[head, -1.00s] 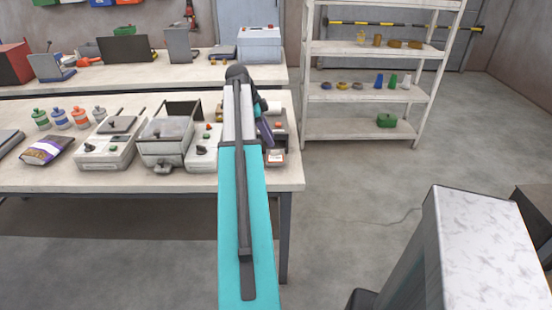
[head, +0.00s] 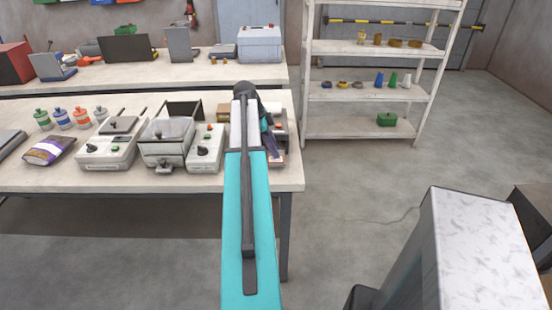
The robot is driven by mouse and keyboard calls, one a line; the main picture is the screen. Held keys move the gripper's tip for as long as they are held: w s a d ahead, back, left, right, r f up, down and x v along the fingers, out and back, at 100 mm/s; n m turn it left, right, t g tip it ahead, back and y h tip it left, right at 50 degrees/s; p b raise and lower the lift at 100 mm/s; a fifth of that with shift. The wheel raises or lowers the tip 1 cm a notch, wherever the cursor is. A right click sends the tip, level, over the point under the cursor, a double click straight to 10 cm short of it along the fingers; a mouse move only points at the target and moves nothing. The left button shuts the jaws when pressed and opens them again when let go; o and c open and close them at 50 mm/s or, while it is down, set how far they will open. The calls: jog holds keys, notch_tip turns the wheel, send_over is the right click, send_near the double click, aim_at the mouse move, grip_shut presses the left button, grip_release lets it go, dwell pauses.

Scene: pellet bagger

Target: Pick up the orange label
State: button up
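I cannot make out an orange label for certain; the area around my gripper is largely covered by my own arm. My gripper (head: 271,146) is over the right end of the near workbench (head: 250,184), showing only as a dark piece just right of my arm's end. Its fingertips are too small and too covered to tell whether they are open or shut. A grey and white device lies partly hidden beneath and beside it. A small brown-orange patch (head: 223,110) shows left of my arm, too small to identify.
On the near bench stand several small bottles (head: 62,119), a purple and white bag (head: 48,150), a white scale-like device (head: 108,151), a grey box-shaped machine (head: 167,140) and a white control box (head: 205,150). A shelf rack (head: 372,133) stands right, with open floor before it.

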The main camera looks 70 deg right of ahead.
jog(key=shift+c, duration=0.6)
grip_shut()
jog(key=shift+r, duration=0.15)
jog(key=shift+r+b, duration=0.7)
jog(key=shift+r, duration=0.9)
jog(key=w+a+r+b, duration=0.1)
jog(key=a+b, duration=0.2)
jog(key=a, duration=1.3)
jog(key=shift+r, duration=0.3)
jog(key=shift+w, duration=0.15)
